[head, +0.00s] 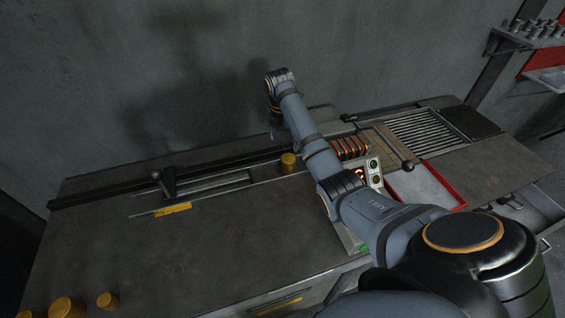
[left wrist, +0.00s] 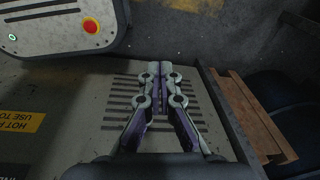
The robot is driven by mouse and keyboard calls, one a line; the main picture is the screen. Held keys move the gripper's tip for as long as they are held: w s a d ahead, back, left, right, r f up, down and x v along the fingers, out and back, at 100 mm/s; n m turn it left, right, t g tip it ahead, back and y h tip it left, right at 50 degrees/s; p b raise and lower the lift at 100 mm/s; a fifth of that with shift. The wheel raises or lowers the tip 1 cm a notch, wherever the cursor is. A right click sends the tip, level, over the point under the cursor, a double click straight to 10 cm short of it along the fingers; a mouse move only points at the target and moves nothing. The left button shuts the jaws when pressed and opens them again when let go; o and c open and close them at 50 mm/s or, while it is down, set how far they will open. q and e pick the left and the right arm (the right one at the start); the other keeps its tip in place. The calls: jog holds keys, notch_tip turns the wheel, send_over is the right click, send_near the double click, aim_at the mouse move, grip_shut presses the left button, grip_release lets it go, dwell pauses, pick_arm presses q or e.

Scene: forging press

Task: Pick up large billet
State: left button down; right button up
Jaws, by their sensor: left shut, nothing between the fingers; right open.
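Brass-coloured cylinders stand on the dark workbench (head: 110,215) in the head view. The widest, which looks like the large billet (head: 66,307), is at the bottom left, cut by the picture edge. A smaller billet (head: 107,301) stands just right of it. Another brass cylinder (head: 288,163) stands mid-bench, near the rail. My right gripper (head: 273,131) is beyond that cylinder, at the far end of my outstretched arm; it is small, dark and open, and holds nothing visible. My left gripper (left wrist: 161,68) shows only in the left wrist view, shut and empty above a slotted surface (left wrist: 185,108).
A lever (head: 168,184) and rail cross the bench's back. An orange coil (head: 349,148), a control box (head: 375,170) and a red-edged tray (head: 425,190) are at right. The left wrist view shows a panel with a red button (left wrist: 90,25) and a wooden block (left wrist: 250,115).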

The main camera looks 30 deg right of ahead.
aim_at(288, 158)
jog(key=shift+s+f, duration=0.2)
jog(key=shift+s, duration=0.5)
jog(key=f, duration=0.1)
jog(key=f+p, duration=0.1)
jog(key=f, duration=0.1)
jog(key=shift+w+d, duration=0.15)
jog(key=shift+d, duration=0.05)
notch_tip(288, 158, down, 2)
jog(key=shift+w+d+f+p, duration=0.15)
jog(key=shift+f+p, duration=0.05)
jog(key=shift+p, duration=0.35)
jog(key=f, duration=0.3)
jog(key=shift+d+f+p, duration=0.25)
jog(key=shift+f+p, duration=0.1)
jog(key=shift+w+f, duration=0.15)
jog(key=shift+f, duration=0.05)
jog(key=shift+r, duration=0.1)
jog(key=c, duration=0.5)
grip_shut()
pick_arm(q)
jog(key=s+r, duration=0.2)
jog(key=shift+s+a+r, duration=0.1)
jog(key=shift+s+r, duration=0.05)
jog(key=shift+r, duration=0.25)
